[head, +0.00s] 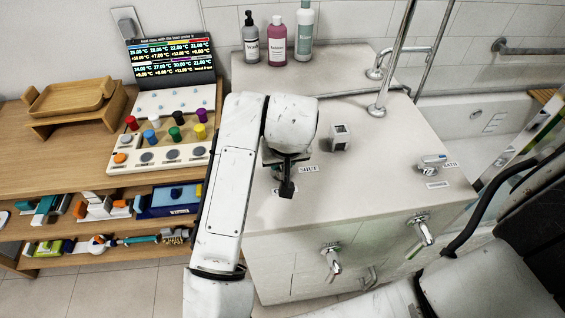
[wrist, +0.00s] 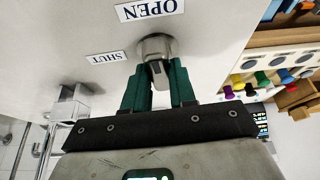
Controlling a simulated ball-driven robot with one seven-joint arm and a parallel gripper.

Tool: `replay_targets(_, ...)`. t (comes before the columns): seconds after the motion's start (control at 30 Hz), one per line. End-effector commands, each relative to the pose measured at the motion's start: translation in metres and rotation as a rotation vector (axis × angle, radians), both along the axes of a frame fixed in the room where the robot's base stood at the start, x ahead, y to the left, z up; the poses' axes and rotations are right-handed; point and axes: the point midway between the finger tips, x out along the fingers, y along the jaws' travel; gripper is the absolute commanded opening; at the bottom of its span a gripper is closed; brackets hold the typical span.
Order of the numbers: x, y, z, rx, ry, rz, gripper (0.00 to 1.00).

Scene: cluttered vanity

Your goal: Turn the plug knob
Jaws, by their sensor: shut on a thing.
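The plug knob (wrist: 155,45) is a small silver knob on the pale counter top (head: 345,100). It sits between an OPEN label (wrist: 149,9) and a SHUT label (wrist: 106,57) in the wrist view. My gripper (wrist: 159,72) has its two green fingers closed around the knob's grip, one on each side. In the head view my gripper (head: 286,182) reaches down to the counter beside the SHUT label (head: 309,169). My arm and gripper mostly hide the knob there.
A small metal block-shaped fitting (head: 340,138) stands right of my gripper. A chrome tap handle (head: 432,163) is farther right. Several bottles (head: 277,43) stand at the back. A control panel with coloured knobs (head: 164,125) is left of my arm.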

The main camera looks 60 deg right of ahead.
Motion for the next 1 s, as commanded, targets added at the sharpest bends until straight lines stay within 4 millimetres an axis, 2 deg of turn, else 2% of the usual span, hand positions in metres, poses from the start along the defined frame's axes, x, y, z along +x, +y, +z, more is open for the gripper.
replay_targets(0.03,-0.0018,0.0014,-0.0076,0.014,0.012,-0.015,0.0)
replay_targets(0.7,-0.0013,0.0019,-0.0063,0.015,0.012,-0.07,0.0)
replay_targets(0.73,-0.0013,0.0019,-0.0063,0.016,0.011,-0.07,0.28)
replay_targets(0.97,-0.0011,0.0014,-0.0052,0.012,0.009,-0.07,0.5)
replay_targets(1.0,-0.001,0.0013,-0.0047,0.011,0.009,-0.069,0.51)
